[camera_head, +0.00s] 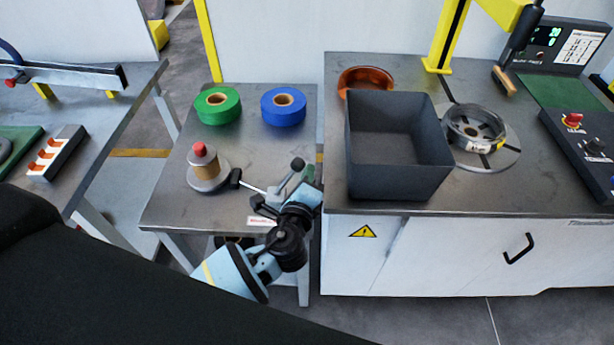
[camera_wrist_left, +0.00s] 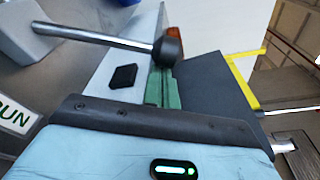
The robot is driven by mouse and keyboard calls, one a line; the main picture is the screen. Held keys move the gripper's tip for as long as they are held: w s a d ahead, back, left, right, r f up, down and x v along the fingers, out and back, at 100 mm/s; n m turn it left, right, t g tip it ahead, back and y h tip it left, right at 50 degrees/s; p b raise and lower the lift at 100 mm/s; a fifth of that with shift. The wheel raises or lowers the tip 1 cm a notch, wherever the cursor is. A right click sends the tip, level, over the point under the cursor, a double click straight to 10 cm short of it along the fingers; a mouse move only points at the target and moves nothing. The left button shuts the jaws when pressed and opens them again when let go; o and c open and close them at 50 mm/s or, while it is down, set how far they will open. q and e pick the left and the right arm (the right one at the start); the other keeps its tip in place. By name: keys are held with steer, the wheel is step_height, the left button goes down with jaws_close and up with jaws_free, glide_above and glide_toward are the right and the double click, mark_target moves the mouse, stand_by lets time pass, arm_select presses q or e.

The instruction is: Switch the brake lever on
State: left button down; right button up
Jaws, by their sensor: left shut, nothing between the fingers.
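The brake lever (camera_head: 298,164) has a grey arm and a black ball knob. It rises from a grey base at the right edge of the small steel table. A thin rod from this base ends in a black pad (camera_head: 236,178) beside the spool stand; I cannot tell if they touch. In the left wrist view the lever (camera_wrist_left: 110,40) is a metal rod from the grey base to the black knob. My left gripper (camera_head: 309,173) is shut and empty, its green fingers (camera_wrist_left: 163,82) close beside the knob; contact is unclear. My right gripper is not in view.
The spool stand (camera_head: 207,172) has a red-tipped post. Green (camera_head: 217,105) and blue (camera_head: 283,105) tape rolls lie behind. A dark bin (camera_head: 392,187) on the right bench stands close to the lever. A RUN label (camera_wrist_left: 16,118) shows near the base.

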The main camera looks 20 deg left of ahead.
arm_select(q)
steer(key=shift+a, duration=0.1)
